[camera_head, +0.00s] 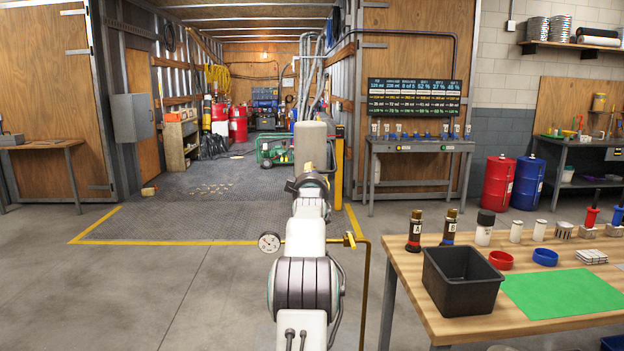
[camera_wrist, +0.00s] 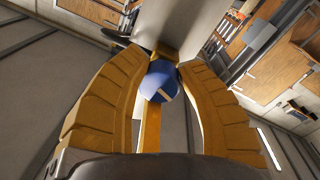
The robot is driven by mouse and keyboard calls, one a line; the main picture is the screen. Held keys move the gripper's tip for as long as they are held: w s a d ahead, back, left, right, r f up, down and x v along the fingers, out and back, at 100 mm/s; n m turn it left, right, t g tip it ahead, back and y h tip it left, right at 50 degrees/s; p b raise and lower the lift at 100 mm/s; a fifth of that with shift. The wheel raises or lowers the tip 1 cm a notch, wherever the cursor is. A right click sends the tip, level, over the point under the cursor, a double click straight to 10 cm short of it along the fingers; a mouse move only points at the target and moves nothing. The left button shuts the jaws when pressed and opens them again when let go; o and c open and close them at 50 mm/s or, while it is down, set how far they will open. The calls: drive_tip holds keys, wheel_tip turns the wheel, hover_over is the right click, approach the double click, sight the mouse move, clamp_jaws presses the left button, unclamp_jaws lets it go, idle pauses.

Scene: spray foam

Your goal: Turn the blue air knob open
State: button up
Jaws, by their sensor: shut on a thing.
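The blue air knob (camera_wrist: 160,79) shows in the wrist view as a round blue cap with a pale line running slantwise across its face. My gripper (camera_wrist: 164,66) has its two ribbed yellow fingers closed in on both sides of the knob, their tips meeting it. A round white gauge (camera_head: 269,242) sticks out left of my arm. A brass fitting (camera_head: 350,240) with a thin pipe going down sticks out on the right.
A wooden workbench (camera_head: 408,270) stands close on the right with a black bin (camera_head: 462,283), a green mat (camera_head: 565,293), bottles and caps. A grey cylinder (camera_head: 311,143) and a yellow post (camera_head: 339,175) rise beyond my arm.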

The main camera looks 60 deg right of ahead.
drive_tip(key=shift+r, duration=0.3)
drive_tip(key=o, duration=0.8)
drive_tip(key=shift+w, duration=0.1)
drive_tip(key=o, duration=0.4)
drive_tip(key=shift+f, duration=0.25)
drive_tip(key=v, duration=1.2)
